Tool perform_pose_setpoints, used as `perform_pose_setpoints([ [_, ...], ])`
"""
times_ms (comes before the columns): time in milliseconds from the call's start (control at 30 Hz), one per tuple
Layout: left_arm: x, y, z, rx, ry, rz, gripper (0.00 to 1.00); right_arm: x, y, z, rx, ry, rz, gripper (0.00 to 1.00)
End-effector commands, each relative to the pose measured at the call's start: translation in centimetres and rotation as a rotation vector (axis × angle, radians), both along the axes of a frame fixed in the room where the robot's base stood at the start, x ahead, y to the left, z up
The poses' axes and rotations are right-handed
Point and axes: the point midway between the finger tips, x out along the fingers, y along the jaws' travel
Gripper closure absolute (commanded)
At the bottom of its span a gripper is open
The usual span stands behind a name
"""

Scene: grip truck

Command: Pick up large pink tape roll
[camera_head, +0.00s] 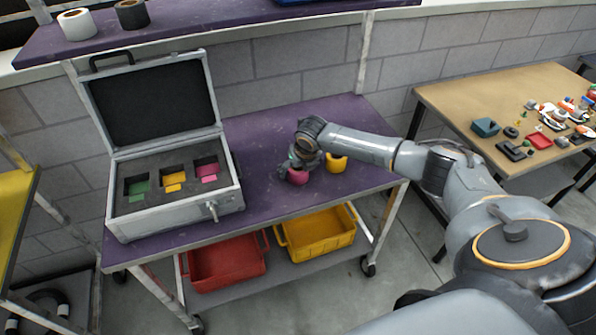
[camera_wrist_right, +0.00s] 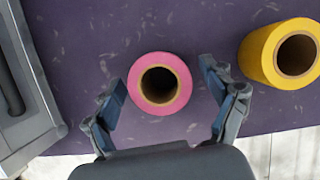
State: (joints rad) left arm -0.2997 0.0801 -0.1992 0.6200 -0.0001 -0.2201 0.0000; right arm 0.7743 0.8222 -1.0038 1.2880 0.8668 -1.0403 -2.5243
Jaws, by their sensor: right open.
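The pink tape roll (camera_head: 298,176) stands on the purple shelf, and its round top with a brown core shows in the right wrist view (camera_wrist_right: 160,83). My right gripper (camera_head: 300,163) is over it with the fingers pointing down. In the right wrist view my right gripper (camera_wrist_right: 165,85) is open, with one finger on each side of the pink roll and a visible gap on both sides. In the head view the gripper partly hides the roll. My left gripper is not in view.
A yellow tape roll (camera_head: 336,163) stands just right of the pink one. An open case (camera_head: 176,221) with coloured slots is to the left. Red (camera_head: 228,263) and yellow (camera_head: 318,236) bins sit on the lower shelf. White (camera_head: 76,24) and black (camera_head: 131,14) rolls are above.

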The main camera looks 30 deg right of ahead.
Motion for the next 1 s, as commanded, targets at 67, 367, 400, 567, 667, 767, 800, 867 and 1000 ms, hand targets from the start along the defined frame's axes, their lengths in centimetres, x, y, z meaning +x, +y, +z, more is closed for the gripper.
perform_pose_setpoints([
  [67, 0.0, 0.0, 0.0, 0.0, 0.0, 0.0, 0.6, 0.0, 0.0, 0.0, 0.0, 0.0, 0.0, 0.16],
  [367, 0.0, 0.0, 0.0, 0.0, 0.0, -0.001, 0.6, 0.0, 0.0, 0.0, 0.0, 0.0, 0.0, 0.69],
  [400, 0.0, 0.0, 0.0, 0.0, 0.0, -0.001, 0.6, 0.0, 0.0, 0.0, 0.0, 0.0, 0.0, 0.77],
  [567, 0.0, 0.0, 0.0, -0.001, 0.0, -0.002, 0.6, 0.0, 0.0, 0.1, 0.0, -0.001, 0.0, 0.77],
  [667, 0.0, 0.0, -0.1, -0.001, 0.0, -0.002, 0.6, 0.0, 0.0, 0.1, 0.0, -0.001, 0.0, 0.77],
  [767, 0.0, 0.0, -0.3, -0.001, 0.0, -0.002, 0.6, 0.1, 0.0, 0.5, 0.0, -0.003, 0.0, 0.77],
  [800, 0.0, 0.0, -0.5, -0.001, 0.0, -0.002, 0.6, 0.1, 0.0, 0.7, 0.001, -0.004, 0.001, 0.77],
  [867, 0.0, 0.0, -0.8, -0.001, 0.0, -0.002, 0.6, 0.1, 0.0, 1.3, -0.001, -0.005, 0.0, 0.77],
  [1000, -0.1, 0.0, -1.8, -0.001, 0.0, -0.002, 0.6, -0.2, 0.4, 3.8, 0.002, -0.006, 0.003, 0.77],
])
